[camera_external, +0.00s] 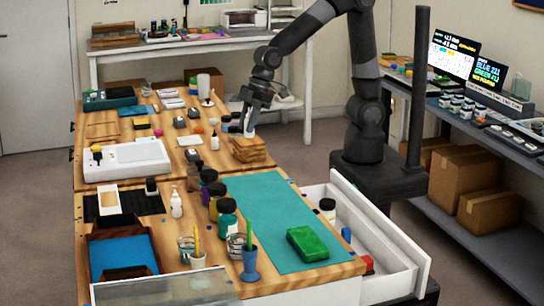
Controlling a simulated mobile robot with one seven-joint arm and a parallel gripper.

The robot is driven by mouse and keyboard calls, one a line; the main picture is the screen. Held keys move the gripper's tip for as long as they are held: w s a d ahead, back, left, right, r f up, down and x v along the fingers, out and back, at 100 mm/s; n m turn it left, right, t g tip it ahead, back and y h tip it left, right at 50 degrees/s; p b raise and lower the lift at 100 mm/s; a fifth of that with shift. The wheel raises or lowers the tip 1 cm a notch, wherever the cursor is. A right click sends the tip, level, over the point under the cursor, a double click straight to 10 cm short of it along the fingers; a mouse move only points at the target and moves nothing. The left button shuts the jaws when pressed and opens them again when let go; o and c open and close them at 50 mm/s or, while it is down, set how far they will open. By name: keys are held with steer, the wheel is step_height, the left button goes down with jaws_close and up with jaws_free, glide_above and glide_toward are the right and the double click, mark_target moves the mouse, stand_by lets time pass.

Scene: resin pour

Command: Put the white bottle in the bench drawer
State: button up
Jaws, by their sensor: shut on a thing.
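My gripper (248,122) is above the bench, just over a stack of wooden slabs. It is shut on a small pale thing, which looks like a white bottle (250,129); the fingers hide much of it. The bench drawer (385,238) stands pulled out on the right side of the bench, its inside showing. In it are a white container with a dark cap (327,209), a small blue thing and a red thing. Two other white bottles stand on the bench: one near the left middle (176,205) and a smaller one (214,142) left of the slabs.
The stack of wooden slabs (250,150) lies under my gripper. Dark-lidded jars (226,220) stand along the teal mat (270,215), which bears a green block (307,243). Cups with sticks stand at the front. Much of the mat and the drawer's middle are clear.

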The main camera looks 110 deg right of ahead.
steer(key=s+a+n+g+y, duration=0.1)
steer(key=s+a+n, duration=0.25)
steer(key=a, duration=0.55)
steer(key=s+a+n+y, duration=0.15)
steer(key=s+a, duration=0.25)
steer(key=a, duration=0.5)
steer(key=s+a+r+n+g, duration=0.15)
steer(key=s+a+n, duration=0.55)
steer(key=s+a, duration=0.85)
steer(key=shift+g+y, duration=0.35)
steer(key=shift+g, duration=0.1)
steer(key=shift+d+f, duration=0.2)
steer(key=shift+f, duration=15.4)
steer(key=shift+f, duration=0.15)
steer(key=o, duration=0.9)
steer(key=shift+o, duration=0.2)
steer(key=v, duration=1.2)
